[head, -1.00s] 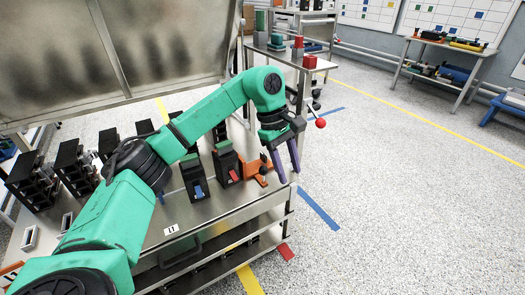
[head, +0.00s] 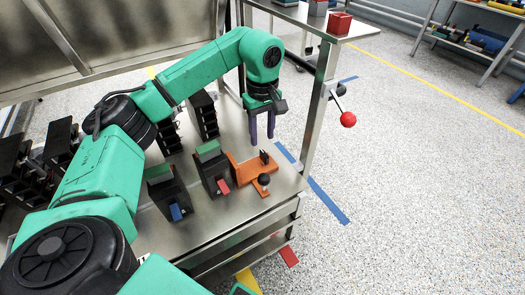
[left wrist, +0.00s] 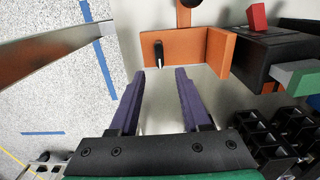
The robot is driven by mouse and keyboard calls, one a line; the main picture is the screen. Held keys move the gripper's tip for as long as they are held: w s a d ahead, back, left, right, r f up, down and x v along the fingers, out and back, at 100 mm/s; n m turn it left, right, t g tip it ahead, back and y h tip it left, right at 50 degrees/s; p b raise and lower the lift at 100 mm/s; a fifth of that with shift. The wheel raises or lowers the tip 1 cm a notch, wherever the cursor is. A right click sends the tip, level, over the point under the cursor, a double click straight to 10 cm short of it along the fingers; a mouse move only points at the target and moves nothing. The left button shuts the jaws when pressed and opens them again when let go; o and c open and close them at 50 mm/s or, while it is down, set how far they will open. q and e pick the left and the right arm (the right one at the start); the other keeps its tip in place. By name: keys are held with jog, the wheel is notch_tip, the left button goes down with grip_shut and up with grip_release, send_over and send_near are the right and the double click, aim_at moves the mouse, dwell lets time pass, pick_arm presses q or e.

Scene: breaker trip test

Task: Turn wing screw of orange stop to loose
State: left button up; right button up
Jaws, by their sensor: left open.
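The orange stop (head: 244,168) stands on the metal bench near its right end, beside a black breaker with a red lever. A dark wing screw (head: 264,157) sits on the orange stop; it also shows in the left wrist view (left wrist: 159,54) as a thin upright black piece with a pale end. A black knob (head: 264,179) is on the stop's front tab. My left gripper (head: 261,138) is open, with purple fingers pointing down above and behind the stop. In the left wrist view its fingertips (left wrist: 165,72) are just short of the stop, apart from the screw, with nothing between them. My right gripper is not in view.
Two breakers stand left of the stop, one with a red lever (head: 223,186) and one with a blue lever (head: 176,211). More black units (head: 203,115) stand behind. A red ball handle (head: 348,119) sticks out right of a metal post (head: 318,115).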

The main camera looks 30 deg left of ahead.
aim_at(262, 152)
pick_arm(q)
notch_tip(262, 152, down, 6)
jog(key=shift+f+b, duration=0.2)
jog(key=shift+b, duration=0.25)
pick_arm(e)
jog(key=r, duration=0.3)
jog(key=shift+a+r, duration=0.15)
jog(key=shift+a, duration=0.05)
pick_arm(q)
grip_shut()
jog(key=shift+r, duration=0.1)
